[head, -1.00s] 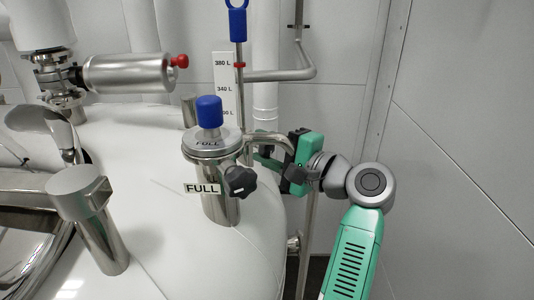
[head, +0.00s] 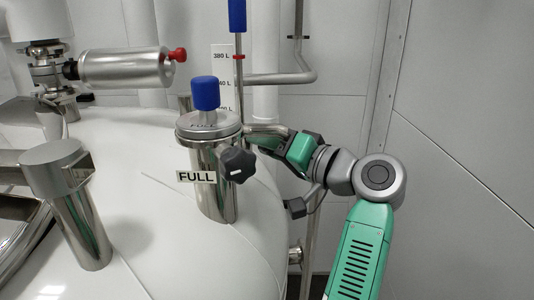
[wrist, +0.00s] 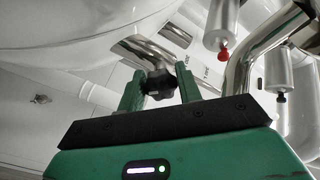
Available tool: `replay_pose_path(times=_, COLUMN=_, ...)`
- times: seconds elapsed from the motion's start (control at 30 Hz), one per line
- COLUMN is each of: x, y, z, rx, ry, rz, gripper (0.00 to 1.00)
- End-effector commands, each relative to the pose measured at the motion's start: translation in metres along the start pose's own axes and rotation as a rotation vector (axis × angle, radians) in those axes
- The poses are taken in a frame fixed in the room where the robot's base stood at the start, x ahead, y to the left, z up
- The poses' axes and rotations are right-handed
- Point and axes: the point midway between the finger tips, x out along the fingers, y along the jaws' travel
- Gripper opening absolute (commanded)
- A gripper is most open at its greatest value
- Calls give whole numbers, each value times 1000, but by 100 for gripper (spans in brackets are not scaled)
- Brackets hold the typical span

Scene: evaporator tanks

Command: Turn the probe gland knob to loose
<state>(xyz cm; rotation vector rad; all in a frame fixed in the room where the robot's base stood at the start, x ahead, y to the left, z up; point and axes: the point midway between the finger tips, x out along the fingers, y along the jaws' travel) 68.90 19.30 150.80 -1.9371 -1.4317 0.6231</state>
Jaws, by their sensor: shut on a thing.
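The black lobed knob (head: 237,165) with a short white mark sits on the side of the steel cylinder (head: 215,200), beside the FULL label (head: 197,177). I take it for the probe gland knob. Its white mark lies nearly level. My gripper (head: 257,150) reaches it from the right; the knob partly hides the fingertips in the head view. In the wrist view my two green fingers (wrist: 160,76) stand on either side of the dark knob (wrist: 160,85), shut on it.
A blue cap (head: 205,93) tops the cylinder lid. A bent steel pipe (head: 265,131) runs just above my gripper. A blue-handled rod (head: 237,15) and litre scale (head: 222,75) stand behind. A steel post (head: 80,205) stands left. Open space lies right of my arm.

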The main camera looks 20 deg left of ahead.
Motion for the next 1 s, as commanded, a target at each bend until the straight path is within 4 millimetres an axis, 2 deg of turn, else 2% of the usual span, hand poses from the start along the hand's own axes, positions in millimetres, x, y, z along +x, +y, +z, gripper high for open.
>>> replay_pose_path(times=0.2, x=0, y=2, z=1, rx=-183, ry=0, rz=0, gripper=12)
replay_pose_path(times=0.5, x=0, y=2, z=0, rx=-366, ry=0, rz=-1, gripper=12)
replay_pose_path(times=1.0, x=0, y=2, z=0, rx=-465, ry=0, rz=0, gripper=12)
